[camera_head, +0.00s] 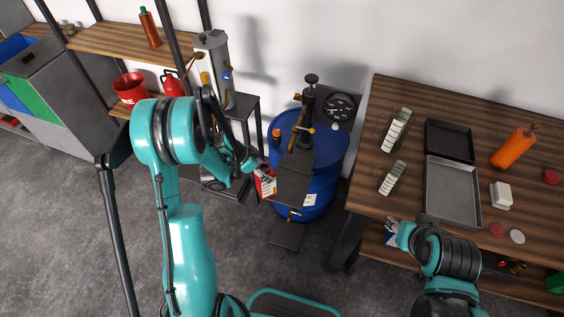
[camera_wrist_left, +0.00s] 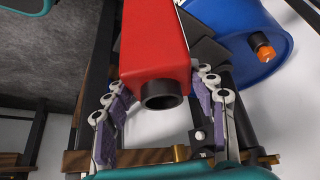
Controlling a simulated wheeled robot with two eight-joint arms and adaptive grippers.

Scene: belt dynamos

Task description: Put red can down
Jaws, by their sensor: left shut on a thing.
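The red can (camera_head: 265,184) shows in the head view with a white label, partly hidden by my left gripper (camera_head: 252,163). It is beside a small dark plate in front of the blue drum (camera_head: 325,160); I cannot tell whether it touches the plate. In the left wrist view the red can (camera_wrist_left: 155,45) fills the upper middle, its black round cap facing the camera. The fingers of my left gripper (camera_wrist_left: 160,80) are on both sides of it, shut on it. My right gripper (camera_head: 402,236) is at the wooden table's front edge, its jaws unclear.
A wooden table (camera_head: 372,150) at right carries trays, an orange bottle (camera_head: 513,147) and small parts. A dark stand (camera_head: 240,107) is behind my left arm. A red bucket (camera_head: 130,88) sits on the left shelf.

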